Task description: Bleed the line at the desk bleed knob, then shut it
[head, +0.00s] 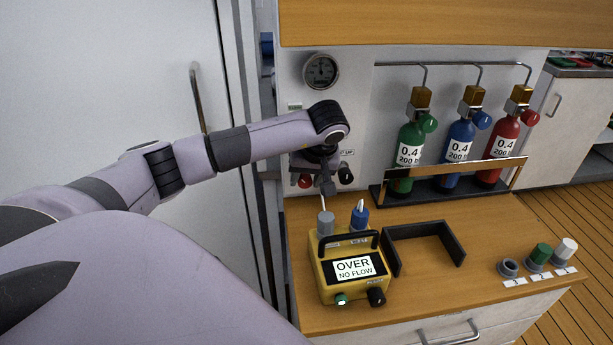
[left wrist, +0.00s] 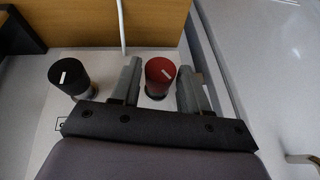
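A red knob (head: 305,181) and a black knob (head: 346,174) stand on the white panel under the gauge. My left gripper (head: 318,176) is at the red knob. In the left wrist view the red knob (left wrist: 159,75) lies between the two open fingers (left wrist: 159,68), with a small gap showing on each side; its white mark is tilted. The black knob (left wrist: 69,77) is outside the fingers. I cannot read which knob is labelled bleed. My right gripper is not in view.
Green (head: 409,155), blue (head: 460,138) and red (head: 503,143) bottles stand in a rack. A round gauge (head: 321,71) is above. A dark open frame (head: 425,231) and numbered green (head: 540,254) and white (head: 565,249) knobs are on the wooden desk (head: 440,295).

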